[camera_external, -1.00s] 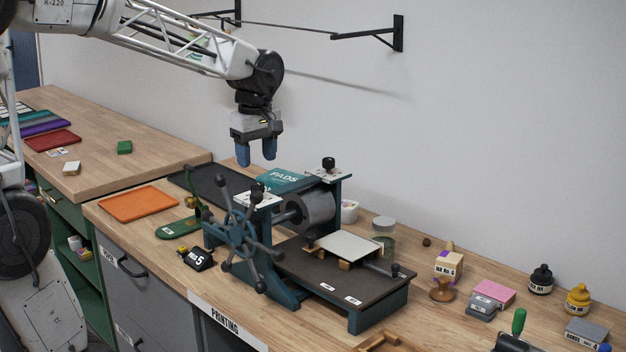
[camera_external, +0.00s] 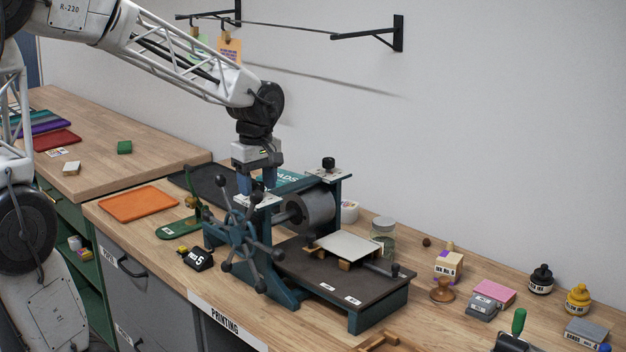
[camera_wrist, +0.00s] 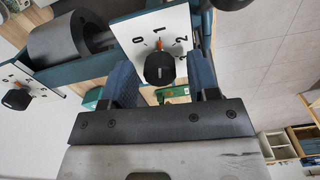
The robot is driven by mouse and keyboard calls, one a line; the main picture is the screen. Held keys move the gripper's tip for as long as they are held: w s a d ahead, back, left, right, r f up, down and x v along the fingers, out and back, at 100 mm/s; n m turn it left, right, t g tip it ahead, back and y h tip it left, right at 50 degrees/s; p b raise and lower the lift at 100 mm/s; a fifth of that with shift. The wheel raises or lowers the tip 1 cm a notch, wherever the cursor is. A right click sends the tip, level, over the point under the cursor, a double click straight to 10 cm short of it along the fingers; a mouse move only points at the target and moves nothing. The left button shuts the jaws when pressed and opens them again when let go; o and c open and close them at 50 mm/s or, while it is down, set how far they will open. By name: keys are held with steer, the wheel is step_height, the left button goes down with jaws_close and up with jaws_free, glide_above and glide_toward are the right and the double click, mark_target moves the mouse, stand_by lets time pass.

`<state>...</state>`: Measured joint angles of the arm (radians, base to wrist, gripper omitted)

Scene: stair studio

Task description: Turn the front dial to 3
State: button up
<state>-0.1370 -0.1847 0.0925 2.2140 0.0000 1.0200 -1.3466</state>
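The front dial is a black knob (camera_wrist: 159,68) on a white plate (camera_wrist: 128,28) marked 0, 1 and 2, with other marks hard to read. An orange mark beside the knob lies near the 1. In the external view the front plate (camera_external: 262,201) tops the near post of the blue-green press. My gripper (camera_external: 257,186) points down just above it; its blue fingers also show in the wrist view (camera_wrist: 162,80). It is open, with the knob between or just beyond the fingertips; contact cannot be told.
The press's spoked handwheel (camera_external: 243,238) stands close in front of the dial. The rear dial (camera_external: 329,163) tops the far post, beyond the grey roller (camera_external: 314,207).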

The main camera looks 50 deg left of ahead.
steer(key=c, duration=0.8)
steer(key=shift+m, duration=0.4)
steer(key=m, duration=1.9)
